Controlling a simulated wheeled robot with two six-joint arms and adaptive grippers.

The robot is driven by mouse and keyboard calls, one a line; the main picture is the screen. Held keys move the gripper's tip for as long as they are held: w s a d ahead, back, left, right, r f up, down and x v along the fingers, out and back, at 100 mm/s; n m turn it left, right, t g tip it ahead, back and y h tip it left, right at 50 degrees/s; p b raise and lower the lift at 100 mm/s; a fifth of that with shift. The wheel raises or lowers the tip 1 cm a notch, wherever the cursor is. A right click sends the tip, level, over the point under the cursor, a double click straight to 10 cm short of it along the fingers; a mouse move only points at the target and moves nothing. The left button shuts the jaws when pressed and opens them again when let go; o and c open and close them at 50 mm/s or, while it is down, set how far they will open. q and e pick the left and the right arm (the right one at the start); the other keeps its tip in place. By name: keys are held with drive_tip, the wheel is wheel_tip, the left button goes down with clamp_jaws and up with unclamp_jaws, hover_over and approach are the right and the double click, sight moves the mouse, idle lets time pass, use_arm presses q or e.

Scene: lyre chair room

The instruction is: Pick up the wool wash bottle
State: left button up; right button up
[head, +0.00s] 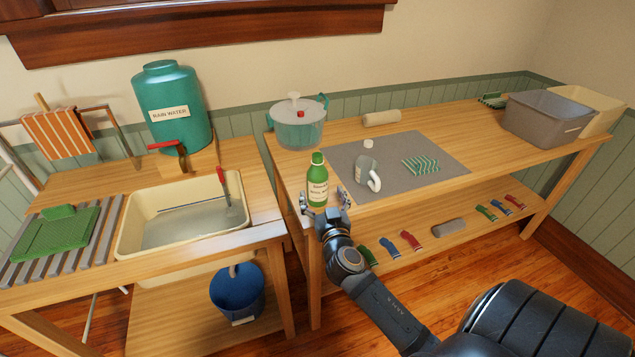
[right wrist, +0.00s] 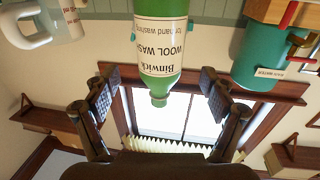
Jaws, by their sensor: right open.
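The wool wash bottle (head: 317,182) is green with a pale label and stands upright at the near left corner of the long table. My right gripper (head: 325,201) is open at the table's near edge, its fingers spread to either side of the bottle's lower part in the head view. In the right wrist view, which is upside down, the bottle (right wrist: 160,45) is centred between the open fingers (right wrist: 160,80), with a gap on each side. Whether the bottle is fully between the pads is hard to tell. My left gripper is not in view.
The sink bench (head: 262,205) is to the left. Grey and cream tubs (head: 545,118) stand far right. A lower shelf (head: 400,262) holds small coloured items.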

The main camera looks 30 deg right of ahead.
sight(320, 184)
drive_tip(key=shift+w+d, duration=0.3)
drive_tip(key=shift+w, duration=0.3)
drive_tip(key=shift+w+r, duration=0.1)
drive_tip(key=shift+w+d+r+p, duration=0.25)
drive_tip(key=shift+w+p, duration=0.2)
drive_tip(key=shift+w, duration=0.15)
drive_tip(key=shift+w+d+r+p, duration=0.2)
drive_tip(key=shift+w+r+p, duration=0.05)
drive_tip(key=shift+w+p, duration=0.25)
drive_tip(key=shift+w+d+f, duration=0.2)
drive_tip(key=shift+w+d, duration=0.05)
drive_tip(key=shift+w, duration=0.35)
drive_tip(key=shift+w+d+f, duration=0.15)
drive_tip(key=shift+w+d, duration=0.1)
drive_tip(key=shift+w, duration=0.35)
drive_tip(key=shift+s, duration=0.1)
drive_tip(key=shift+c, duration=0.2)
drive_tip(key=c, duration=1.2)
drive_tip(key=shift+c, duration=1)
